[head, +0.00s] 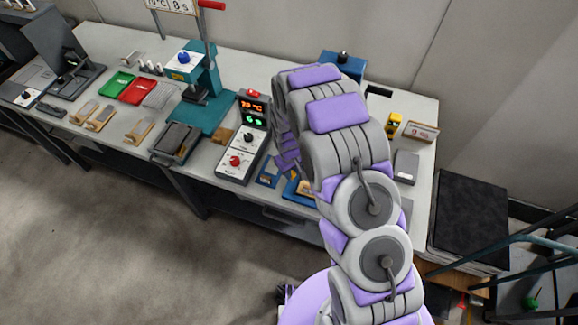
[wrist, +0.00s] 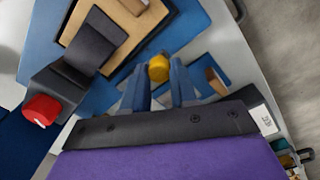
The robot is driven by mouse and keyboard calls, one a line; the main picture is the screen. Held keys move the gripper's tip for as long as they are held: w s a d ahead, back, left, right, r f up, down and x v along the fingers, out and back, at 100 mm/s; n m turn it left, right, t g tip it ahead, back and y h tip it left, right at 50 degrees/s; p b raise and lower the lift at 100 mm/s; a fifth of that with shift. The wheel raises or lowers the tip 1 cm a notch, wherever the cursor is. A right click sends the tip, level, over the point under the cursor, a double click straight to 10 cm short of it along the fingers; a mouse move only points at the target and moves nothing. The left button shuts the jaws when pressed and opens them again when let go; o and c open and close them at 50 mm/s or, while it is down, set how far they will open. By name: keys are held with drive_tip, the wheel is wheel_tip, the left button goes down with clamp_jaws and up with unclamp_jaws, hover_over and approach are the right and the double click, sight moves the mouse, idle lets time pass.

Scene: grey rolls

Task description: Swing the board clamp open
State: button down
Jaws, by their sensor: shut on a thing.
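In the wrist view, my gripper (wrist: 159,78) has its two blue-grey fingers closed on either side of a yellow knob (wrist: 158,66), which I take to be the clamp's handle. The board clamp has a blue base (wrist: 40,45), a tan board (wrist: 140,28) in a dark frame and a dark hinged block (wrist: 92,45). A red knob (wrist: 41,110) sits at its left. In the head view, the clamp's blue base with tan parts (head: 300,190) is partly behind my arm, and my fingertips are hidden there.
A grey control box (head: 242,150) with lit digits stands left of the clamp. A teal press (head: 208,85) and green and red trays (head: 136,90) are farther left. A yellow device (head: 394,124) and a small sign (head: 420,131) stand at the right.

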drive_tip(key=shift+s+d+n, duration=0.2)
drive_tip(key=shift+n, duration=0.3)
drive_tip(key=shift+f, duration=0.1)
drive_tip(key=c, duration=0.9)
unclamp_jaws()
drive_tip(key=shift+d, duration=0.15)
wheel_tip(320, 180, up, 17)
drive_tip(key=p, duration=0.1)
drive_tip(key=shift+s+a+r, duration=0.2)
drive_tip(key=shift+s+a, duration=0.05)
drive_tip(key=shift+a, duration=0.15)
